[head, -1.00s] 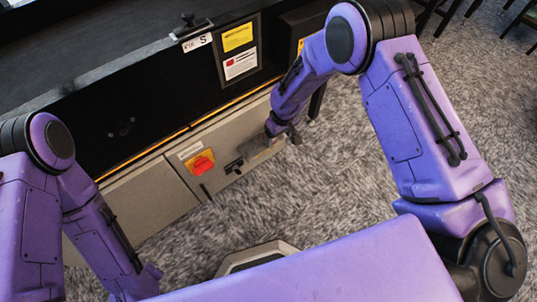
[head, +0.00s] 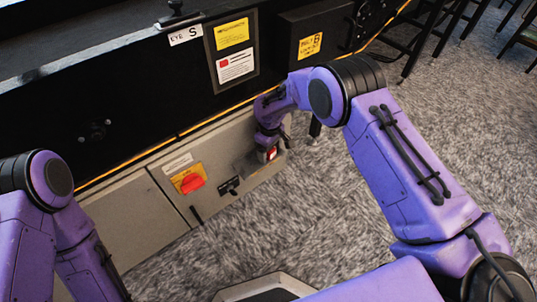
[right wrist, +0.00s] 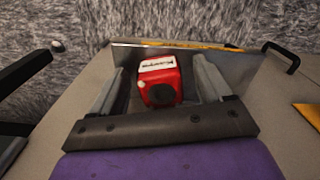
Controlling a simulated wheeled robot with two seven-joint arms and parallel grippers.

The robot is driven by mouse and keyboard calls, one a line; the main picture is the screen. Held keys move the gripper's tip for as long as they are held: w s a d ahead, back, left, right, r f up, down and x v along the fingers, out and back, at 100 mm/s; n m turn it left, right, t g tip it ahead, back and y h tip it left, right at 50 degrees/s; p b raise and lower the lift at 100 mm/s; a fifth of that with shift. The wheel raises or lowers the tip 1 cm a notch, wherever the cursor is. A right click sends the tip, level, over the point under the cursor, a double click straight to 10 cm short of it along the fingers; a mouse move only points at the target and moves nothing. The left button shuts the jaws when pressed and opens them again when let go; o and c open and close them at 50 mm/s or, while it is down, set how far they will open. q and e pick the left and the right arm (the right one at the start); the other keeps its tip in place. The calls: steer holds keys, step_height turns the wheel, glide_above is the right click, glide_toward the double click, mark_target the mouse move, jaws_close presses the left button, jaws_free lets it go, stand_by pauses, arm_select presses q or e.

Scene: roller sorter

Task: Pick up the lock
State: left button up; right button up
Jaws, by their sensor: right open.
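The lock is a small red block with a white label and a dark round patch on its face. In the right wrist view the lock (right wrist: 160,82) sits in a shallow grey metal holder (right wrist: 240,66). My right gripper (right wrist: 160,72) is open, with one finger on each side of the lock and a gap visible on both sides. In the head view the lock (head: 271,153) shows as a small red spot just below my right gripper (head: 266,144), at the cabinet front. My left arm comes in at the lower left; its gripper is out of the picture.
On the grey cabinet (head: 128,216), left of the holder, are a red rotary switch (head: 191,181) on a yellow plate and a black handle (head: 229,186). The black machine body rises behind. Carpet (head: 330,220) lies clear in front. Stools stand far right.

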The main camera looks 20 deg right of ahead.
steer(key=c, duration=1.1)
steer(key=shift+c, duration=0.2)
steer(key=shift+r, duration=0.15)
